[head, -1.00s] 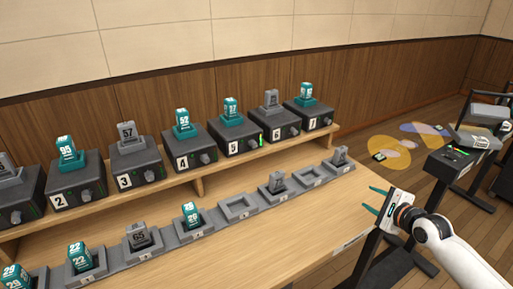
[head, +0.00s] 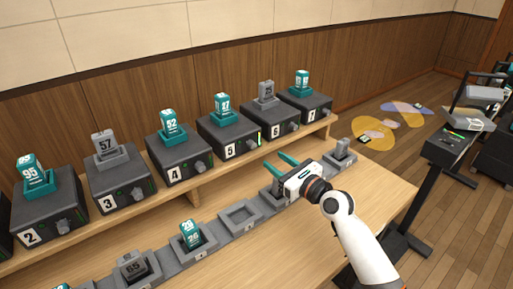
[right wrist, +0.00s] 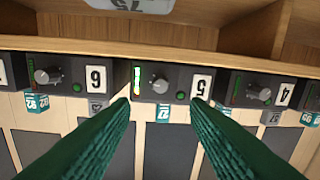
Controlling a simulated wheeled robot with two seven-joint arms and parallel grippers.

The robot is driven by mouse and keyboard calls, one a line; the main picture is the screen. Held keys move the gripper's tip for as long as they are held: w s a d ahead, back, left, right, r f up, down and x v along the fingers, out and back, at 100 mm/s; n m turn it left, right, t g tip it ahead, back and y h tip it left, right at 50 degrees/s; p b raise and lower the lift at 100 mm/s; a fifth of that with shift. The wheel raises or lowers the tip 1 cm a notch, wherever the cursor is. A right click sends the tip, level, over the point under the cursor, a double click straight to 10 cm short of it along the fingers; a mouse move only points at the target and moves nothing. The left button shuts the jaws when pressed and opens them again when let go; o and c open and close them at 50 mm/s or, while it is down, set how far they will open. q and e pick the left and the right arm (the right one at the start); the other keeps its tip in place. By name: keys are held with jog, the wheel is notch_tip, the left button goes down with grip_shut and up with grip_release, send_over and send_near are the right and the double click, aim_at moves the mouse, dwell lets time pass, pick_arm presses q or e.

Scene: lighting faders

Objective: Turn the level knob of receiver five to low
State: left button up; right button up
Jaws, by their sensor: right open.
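In the right wrist view, which is upside down, the knob (right wrist: 160,86) shows between my fingertips, beside a bar lit yellow and green. My right gripper (head: 279,163) is open and empty, with teal fingers pointing toward the receivers. It is in front of and to the right of the knob, apart from it. My left gripper is out of view.
Receiver six (head: 266,115) and receiver four (head: 178,153) stand on either side. A row of grey cradles runs along the table below, one of them empty (head: 240,214). My right arm reaches over the row's right part. The table front is clear.

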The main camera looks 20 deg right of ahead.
aim_at(255, 146)
jog(key=x, duration=0.7)
jog(key=shift+f, duration=0.15)
jog(key=shift+b+x, duration=0.35)
jog(key=shift+x, duration=0.5)
grip_shut()
